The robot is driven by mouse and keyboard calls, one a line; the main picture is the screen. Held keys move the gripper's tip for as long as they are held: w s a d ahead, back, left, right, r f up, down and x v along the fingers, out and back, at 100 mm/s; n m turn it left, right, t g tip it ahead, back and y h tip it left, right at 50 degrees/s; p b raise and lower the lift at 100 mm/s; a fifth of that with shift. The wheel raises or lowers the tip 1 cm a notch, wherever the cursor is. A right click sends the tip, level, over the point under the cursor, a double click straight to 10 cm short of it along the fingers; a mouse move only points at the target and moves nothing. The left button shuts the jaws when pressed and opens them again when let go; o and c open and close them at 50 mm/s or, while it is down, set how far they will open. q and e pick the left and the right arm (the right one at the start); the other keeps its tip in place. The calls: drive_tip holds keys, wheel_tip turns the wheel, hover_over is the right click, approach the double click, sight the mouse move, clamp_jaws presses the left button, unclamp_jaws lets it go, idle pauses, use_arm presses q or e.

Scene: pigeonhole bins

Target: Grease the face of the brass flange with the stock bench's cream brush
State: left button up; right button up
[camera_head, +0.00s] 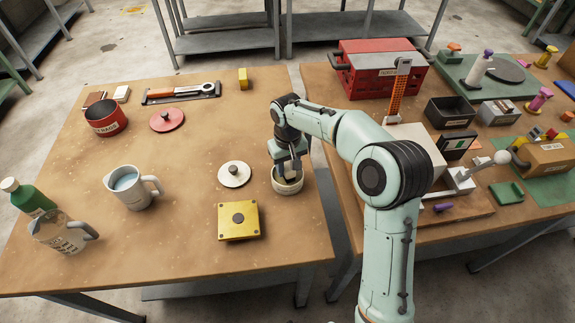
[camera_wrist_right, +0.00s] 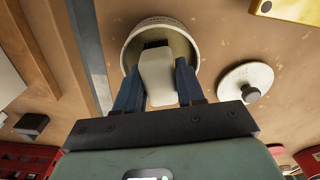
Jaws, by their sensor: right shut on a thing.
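The brass flange (camera_head: 238,220) is a yellow square plate with a dark round centre, flat on the left bench; its corner shows at the top right of the right wrist view (camera_wrist_right: 280,8). My right gripper (camera_head: 288,166) is over a cream pot (camera_head: 288,187), to the upper right of the flange. In the right wrist view it is shut on the cream brush (camera_wrist_right: 157,75), whose dark bristles point into the open pot (camera_wrist_right: 129,50). Whether the bristles touch the contents is hidden. My left gripper is not in view.
A cream lid with a dark knob (camera_head: 235,174) lies left of the pot. A measuring jug (camera_head: 130,188), red pot (camera_head: 106,118) and red lid (camera_head: 167,120) stand farther left. The right bench (camera_head: 510,215) is crowded, with a red crate (camera_head: 375,75). Bare bench surrounds the flange.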

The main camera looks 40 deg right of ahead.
sight(288, 165)
drive_tip(key=shift+w+r+p, duration=0.1)
drive_tip(key=shift+r+p, duration=1.85)
drive_tip(key=shift+r, duration=1.55)
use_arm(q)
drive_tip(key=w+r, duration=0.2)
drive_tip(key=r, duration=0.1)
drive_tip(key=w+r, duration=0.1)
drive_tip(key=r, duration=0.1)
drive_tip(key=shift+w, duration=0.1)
use_arm(e)
drive_tip(key=shift+f, duration=0.1)
